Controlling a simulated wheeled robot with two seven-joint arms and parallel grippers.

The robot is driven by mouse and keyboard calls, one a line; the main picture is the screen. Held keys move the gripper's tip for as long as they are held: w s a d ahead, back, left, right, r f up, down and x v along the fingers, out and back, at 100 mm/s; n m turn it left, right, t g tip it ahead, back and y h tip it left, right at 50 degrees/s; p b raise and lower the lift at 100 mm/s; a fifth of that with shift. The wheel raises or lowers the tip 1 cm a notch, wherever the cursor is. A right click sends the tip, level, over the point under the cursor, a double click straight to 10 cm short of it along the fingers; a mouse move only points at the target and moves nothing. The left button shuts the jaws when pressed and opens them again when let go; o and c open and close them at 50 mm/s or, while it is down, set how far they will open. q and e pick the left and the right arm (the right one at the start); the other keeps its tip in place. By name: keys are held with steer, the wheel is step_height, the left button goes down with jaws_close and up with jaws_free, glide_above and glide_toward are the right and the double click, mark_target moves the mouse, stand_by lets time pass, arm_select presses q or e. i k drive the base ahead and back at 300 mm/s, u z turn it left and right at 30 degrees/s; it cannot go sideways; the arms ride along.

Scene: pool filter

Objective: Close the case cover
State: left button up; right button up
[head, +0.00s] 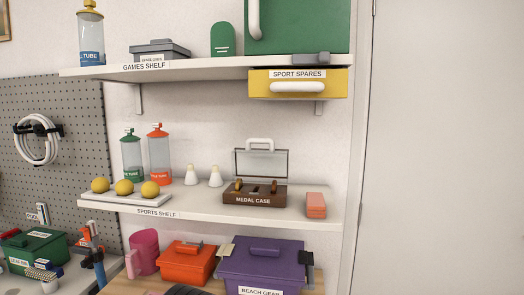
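The medal case (253,195) stands on the sports shelf, a small brown box labelled MEDAL CASE. Its clear, dark-framed cover (262,163) stands raised upright at the back of the box, so the case is open. A white handle (260,143) shows at the top edge of the cover. A few small gold and dark items show inside the box. Neither of my grippers shows in the head view.
The sports shelf (194,209) also holds a tray with yellow balls, green and orange tubes, two shuttlecocks (216,176) left of the case and an orange block (316,205) right of it. The yellow drawer (268,94) hangs above; a purple bin (265,262) stands below.

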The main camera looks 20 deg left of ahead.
mark_target(250, 140)
steer(key=z, duration=1.55)
steer(key=i, duration=2.2)
steer(key=u, duration=3.8)
